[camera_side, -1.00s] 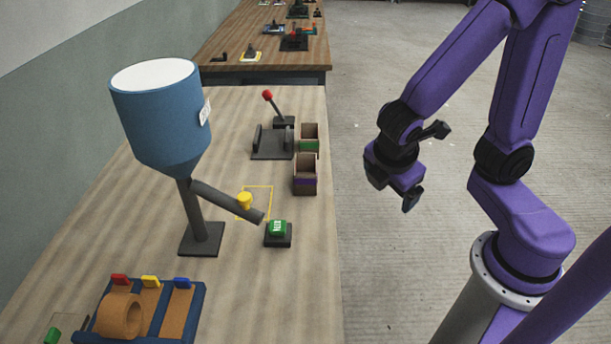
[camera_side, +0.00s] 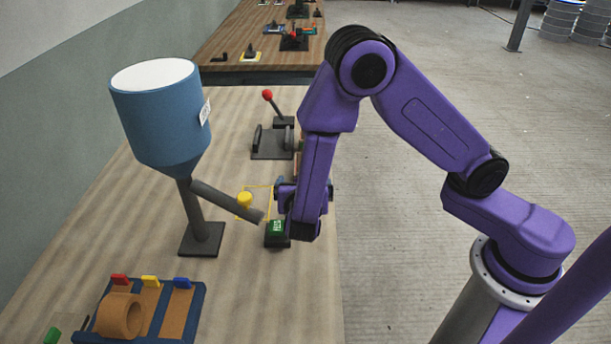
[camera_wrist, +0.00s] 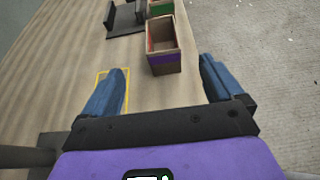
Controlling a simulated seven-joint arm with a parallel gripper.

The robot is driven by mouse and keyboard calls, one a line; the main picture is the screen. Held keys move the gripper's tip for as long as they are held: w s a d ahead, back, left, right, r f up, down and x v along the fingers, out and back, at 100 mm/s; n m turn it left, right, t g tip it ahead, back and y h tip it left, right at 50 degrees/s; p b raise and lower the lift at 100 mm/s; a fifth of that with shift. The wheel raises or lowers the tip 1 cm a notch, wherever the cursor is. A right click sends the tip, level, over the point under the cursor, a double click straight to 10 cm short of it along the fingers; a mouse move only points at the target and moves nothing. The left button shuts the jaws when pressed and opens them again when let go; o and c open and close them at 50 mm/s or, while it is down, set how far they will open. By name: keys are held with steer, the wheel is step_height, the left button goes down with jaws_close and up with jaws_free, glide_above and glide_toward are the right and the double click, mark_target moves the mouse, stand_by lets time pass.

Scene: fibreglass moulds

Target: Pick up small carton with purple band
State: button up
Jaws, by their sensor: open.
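The small carton with the purple band (camera_wrist: 164,62) shows in the wrist view as an open-topped brown box, upright on the table, just ahead of my gripper. My gripper (camera_wrist: 162,75) is open, with one blue finger to the left of the carton and one to the right, both nearer the camera than the carton. No finger touches it as far as I can see. In the side view my arm hides the carton, and the gripper is mostly hidden near the green button (camera_side: 277,229).
A similar carton with a green band (camera_wrist: 160,9) stands just beyond. A black lever stand (camera_side: 272,143) is behind. A blue hopper (camera_side: 162,115) with a slanted spout (camera_side: 226,202) stands to the left. A yellow outline (camera_wrist: 103,76) marks the table; its right edge drops to the floor.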

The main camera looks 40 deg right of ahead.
steer(key=x, duration=1.5)
steer(key=shift+s+f, duration=0.1)
steer(key=shift+s, duration=0.05)
steer(key=c, duration=1)
